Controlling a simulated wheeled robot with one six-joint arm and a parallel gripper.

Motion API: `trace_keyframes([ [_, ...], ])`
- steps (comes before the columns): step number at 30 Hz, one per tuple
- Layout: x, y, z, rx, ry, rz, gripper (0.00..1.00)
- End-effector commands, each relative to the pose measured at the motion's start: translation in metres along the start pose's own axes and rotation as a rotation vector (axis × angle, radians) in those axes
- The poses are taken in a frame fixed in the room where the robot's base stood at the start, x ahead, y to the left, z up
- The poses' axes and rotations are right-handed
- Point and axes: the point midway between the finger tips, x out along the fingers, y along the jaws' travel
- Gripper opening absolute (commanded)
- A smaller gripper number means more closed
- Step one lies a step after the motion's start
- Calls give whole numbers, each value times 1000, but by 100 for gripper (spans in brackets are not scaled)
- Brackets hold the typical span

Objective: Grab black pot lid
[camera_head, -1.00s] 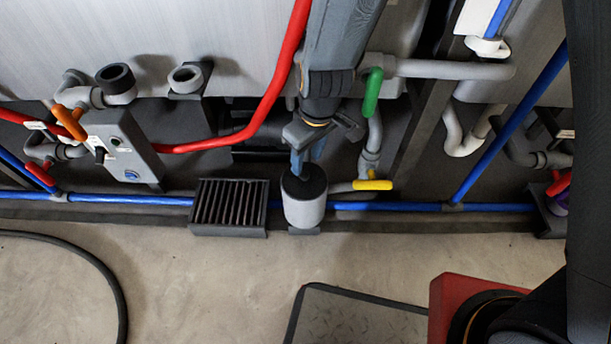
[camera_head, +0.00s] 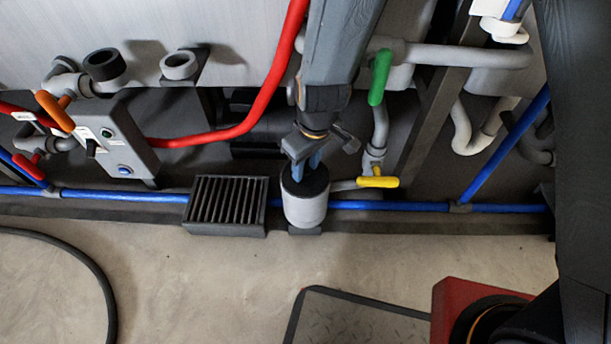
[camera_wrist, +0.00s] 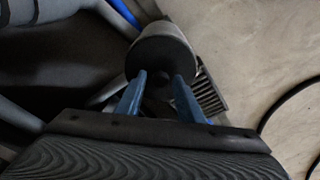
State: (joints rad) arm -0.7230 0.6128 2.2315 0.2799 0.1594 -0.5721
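The black pot lid (camera_head: 318,182) sits on top of a small light-grey pot (camera_head: 305,211) standing by the wall, beside a slatted grate. My gripper (camera_head: 306,172) is over the lid, pointing down, with its blue fingertips right at the lid's top. In the wrist view the fingers (camera_wrist: 161,80) are spread apart in front of the dark lid (camera_wrist: 158,62), with a gap between them. A small dark shape, perhaps a knob, shows in that gap. I cannot tell whether the fingers touch it. The pot's pale side (camera_wrist: 165,38) shows beyond the lid.
The slatted dark grate (camera_head: 226,205) stands just left of the pot. A yellow valve handle (camera_head: 378,181) and a blue pipe (camera_head: 410,206) are close on the right. A red pipe (camera_head: 272,90) and a green handle (camera_head: 380,77) flank my arm.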

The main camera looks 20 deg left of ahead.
Motion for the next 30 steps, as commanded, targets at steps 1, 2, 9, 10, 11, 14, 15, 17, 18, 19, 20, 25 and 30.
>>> trace_keyframes([
  [1,0,0,0,0,0,0,24],
  [2,0,0,0,0,0,0,19],
  [9,0,0,0,1,0,0,0],
  [10,0,0,0,1,0,0,0],
  [11,0,0,0,1,0,0,0],
  [14,-1,0,0,1,0,0,0],
  [15,-1,0,0,1,0,0,0],
  [17,-3,0,0,1,0,0,0],
  [18,-5,0,0,1,0,0,0],
  [19,-6,0,0,1,0,0,0],
  [20,-8,0,-1,1,0,0,0],
  [25,-16,0,-2,2,-1,0,0],
  [30,-25,0,-3,2,0,0,0],
])
